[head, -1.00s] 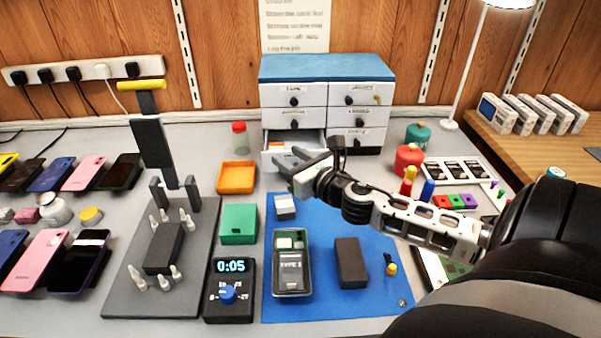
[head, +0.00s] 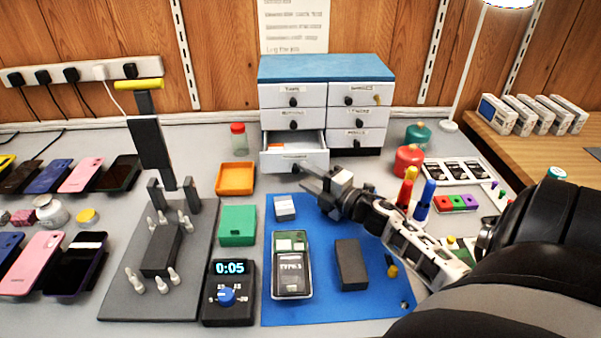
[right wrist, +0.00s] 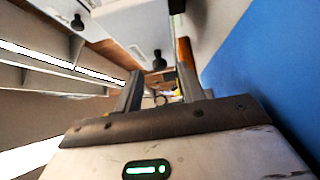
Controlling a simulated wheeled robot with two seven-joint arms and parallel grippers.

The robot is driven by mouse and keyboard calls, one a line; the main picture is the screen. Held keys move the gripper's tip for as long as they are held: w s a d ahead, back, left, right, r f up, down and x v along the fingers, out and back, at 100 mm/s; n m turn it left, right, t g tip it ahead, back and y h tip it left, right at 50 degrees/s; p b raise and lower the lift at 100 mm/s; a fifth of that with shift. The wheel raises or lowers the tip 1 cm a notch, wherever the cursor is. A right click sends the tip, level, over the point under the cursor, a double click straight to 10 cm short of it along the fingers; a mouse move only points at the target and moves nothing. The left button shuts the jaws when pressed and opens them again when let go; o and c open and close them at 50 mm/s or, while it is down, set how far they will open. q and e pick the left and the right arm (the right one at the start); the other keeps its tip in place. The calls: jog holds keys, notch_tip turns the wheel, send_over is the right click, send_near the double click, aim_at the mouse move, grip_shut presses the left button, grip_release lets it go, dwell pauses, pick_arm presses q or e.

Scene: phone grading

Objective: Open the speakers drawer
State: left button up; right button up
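The white drawer cabinet (head: 327,97) with a blue top stands at the back wall in the head view. Its bottom-left drawer (head: 280,159) is pulled out, with its inside showing; the other drawers look shut. The drawer labels are too blurred to read surely. My right gripper (head: 308,178) is just in front and right of the open drawer's front, near its dark knob (head: 295,168). In the right wrist view its fingers (right wrist: 158,82) stand apart with nothing between them, and a dark knob (right wrist: 158,61) shows beyond them. My left gripper is not in view.
A blue mat (head: 325,301) holds a phone in a tray (head: 291,265) and a dark block (head: 351,264) below my right arm. An orange tray (head: 235,179) sits left of the open drawer. Red (head: 408,160) and green (head: 418,135) jars stand to the right.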

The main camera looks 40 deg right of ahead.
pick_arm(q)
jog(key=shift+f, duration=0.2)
pick_arm(e)
jog(key=shift+w+a, duration=0.1)
jog(key=shift+w, duration=1.3)
grip_shut()
jog(key=shift+s+a+p, duration=0.55)
jog(key=shift+s+a, duration=0.05)
jog(key=shift+s, duration=0.2)
jog(key=shift+s+a, duration=0.15)
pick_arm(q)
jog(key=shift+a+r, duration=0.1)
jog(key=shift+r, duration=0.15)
pick_arm(e)
grip_release()
